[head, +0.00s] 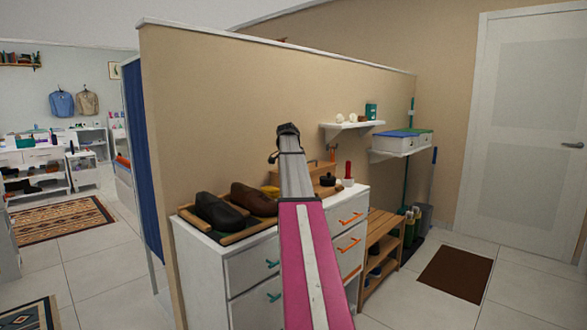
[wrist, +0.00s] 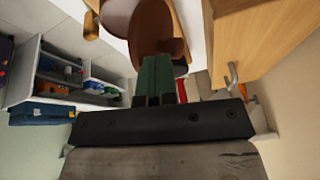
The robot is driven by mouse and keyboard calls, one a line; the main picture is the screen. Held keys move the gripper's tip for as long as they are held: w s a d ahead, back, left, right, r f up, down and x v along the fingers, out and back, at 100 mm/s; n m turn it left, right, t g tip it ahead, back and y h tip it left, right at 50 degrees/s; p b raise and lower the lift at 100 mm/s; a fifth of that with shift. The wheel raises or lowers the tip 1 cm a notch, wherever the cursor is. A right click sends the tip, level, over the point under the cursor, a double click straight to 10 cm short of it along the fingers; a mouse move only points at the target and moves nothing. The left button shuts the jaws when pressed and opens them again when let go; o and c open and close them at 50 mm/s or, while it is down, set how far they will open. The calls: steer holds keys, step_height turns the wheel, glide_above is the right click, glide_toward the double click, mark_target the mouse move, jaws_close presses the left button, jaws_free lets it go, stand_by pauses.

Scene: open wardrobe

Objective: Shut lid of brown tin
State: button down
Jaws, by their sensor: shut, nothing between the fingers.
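The brown tin (wrist: 153,22) is at the top middle of the wrist view, a rounded reddish-brown shape above a pale surface. My gripper (wrist: 157,62) points at it with its green fingers together and nothing between them. The fingertips overlap the tin's near edge in that view; I cannot tell whether they touch it. In the head view a small dark round thing (head: 327,180) on the white dresser (head: 250,262), right of my arm, seems to be the tin. How far its lid is open is not clear. My arm's end hides part of the dresser top.
Dark and brown shoes (head: 220,212) lie in a wooden tray on the dresser's left. A red item (head: 348,170) stands right of the dark round thing. A wall shelf (head: 350,127) is above.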

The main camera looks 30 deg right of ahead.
steer(key=shift+s+d+f+t+y, duration=0.15)
steer(key=shift+s+t, duration=0.2)
steer(key=shift+s, duration=0.2)
steer(key=shift+s+d+f+t+y, duration=0.1)
steer(key=shift+s+f+t+y, duration=0.05)
steer(key=shift+s+t, duration=0.3)
steer(key=s+t, duration=0.1)
steer(key=s+f+m+t+y, duration=0.1)
steer(key=t, duration=0.1)
steer(key=shift+s+d+f, duration=0.2)
steer(key=shift+s+d, duration=0.05)
steer(key=shift+d, duration=0.15)
steer(key=t, duration=0.1)
steer(key=s+f+t, duration=0.1)
steer(key=shift+s+d+f+m+t+y, duration=0.15)
steer(key=shift+d+f+m+t+y, duration=0.1)
steer(key=shift+d+m+t+y, duration=0.05)
steer(key=shift+s+d+f+m+t, duration=0.1)
steer(key=shift+s+f+m+t, duration=0.1)
steer(key=shift+f+t, duration=0.3)
steer(key=shift+s+d+f+m+t, duration=0.1)
steer(key=shift+s+f+t, duration=0.1)
steer(key=shift+f+t, duration=0.3)
steer(key=shift+s+f, duration=0.1)
steer(key=shift+f, duration=0.25)
steer(key=shift+s, duration=0.15)
